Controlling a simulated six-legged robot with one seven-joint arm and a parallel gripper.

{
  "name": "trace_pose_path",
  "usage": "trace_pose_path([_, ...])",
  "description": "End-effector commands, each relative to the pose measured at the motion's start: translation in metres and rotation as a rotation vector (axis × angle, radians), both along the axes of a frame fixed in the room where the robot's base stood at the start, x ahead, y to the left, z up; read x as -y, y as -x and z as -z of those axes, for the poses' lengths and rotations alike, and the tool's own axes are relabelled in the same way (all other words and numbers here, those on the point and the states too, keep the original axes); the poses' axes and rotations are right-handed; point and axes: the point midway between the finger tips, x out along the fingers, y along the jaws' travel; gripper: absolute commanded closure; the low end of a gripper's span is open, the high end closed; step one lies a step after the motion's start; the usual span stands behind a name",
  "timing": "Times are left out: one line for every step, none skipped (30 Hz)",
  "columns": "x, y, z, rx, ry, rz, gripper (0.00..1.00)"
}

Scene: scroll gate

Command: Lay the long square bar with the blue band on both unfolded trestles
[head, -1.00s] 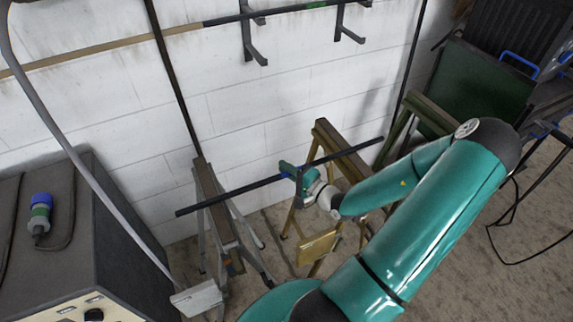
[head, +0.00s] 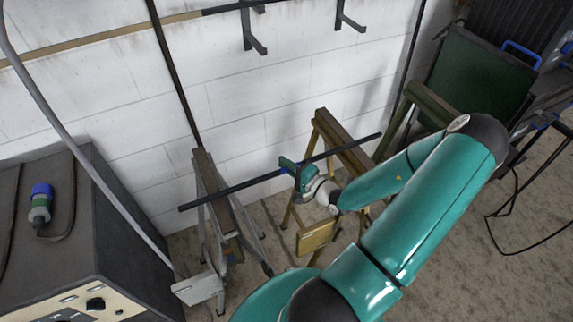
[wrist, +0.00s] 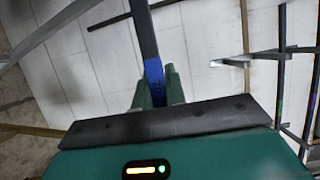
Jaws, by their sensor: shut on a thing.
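The long dark square bar (head: 235,187) is held crosswise near its middle by my gripper (head: 291,167). My gripper is shut on it; the wrist view shows the blue band (wrist: 154,72) at the green jaws (wrist: 157,90). In the head view the bar passes across the top of the grey-legged trestle (head: 208,172) at left and across the yellow-legged trestle (head: 345,148) at right. Both trestles stand unfolded. The bar's ends stick out past both. I cannot tell whether the bar touches either top or hangs just above.
A dark cabinet (head: 125,235) stands at the left front. A dark green trestle-like stand (head: 430,102) and a green panel (head: 480,82) are at right. A cable lies on the right floor.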

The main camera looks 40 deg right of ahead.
Motion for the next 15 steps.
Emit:
trace_pose_path([-0.0001,-0.0006,-0.0008,0.004,0.001,-0.001,1.00])
trace_pose_path([-0.0001,-0.0006,-0.0005,0.004,0.001,-0.001,1.00])
trace_pose_path([-0.0002,-0.0006,0.0000,0.004,0.001,-0.001,1.00])
trace_pose_path([-0.0001,-0.0006,0.0003,0.004,0.001,-0.001,1.00])
trace_pose_path([-0.0002,-0.0007,0.0007,0.004,0.001,-0.001,1.00])
trace_pose_path([-0.0001,-0.0007,0.0011,0.004,0.001,-0.001,1.00])
trace_pose_path([-0.0001,-0.0007,0.0015,0.004,0.001,-0.001,1.00])
trace_pose_path([-0.0002,-0.0007,0.0018,0.004,0.001,-0.001,1.00])
trace_pose_path([-0.0001,-0.0007,0.0023,0.004,0.001,-0.001,1.00])
trace_pose_path([-0.0002,-0.0007,0.0027,0.004,0.001,-0.001,1.00])
trace_pose_path([-0.0002,-0.0007,0.0030,0.004,0.001,-0.001,1.00])
trace_pose_path([-0.0002,-0.0007,0.0035,0.004,0.001,-0.001,1.00])
trace_pose_path([-0.0002,-0.0007,0.0038,0.004,0.001,-0.001,1.00])
trace_pose_path([-0.0002,-0.0007,0.0042,0.003,0.001,-0.001,1.00])
trace_pose_path([-0.0002,-0.0007,0.0047,0.003,0.001,-0.001,1.00])
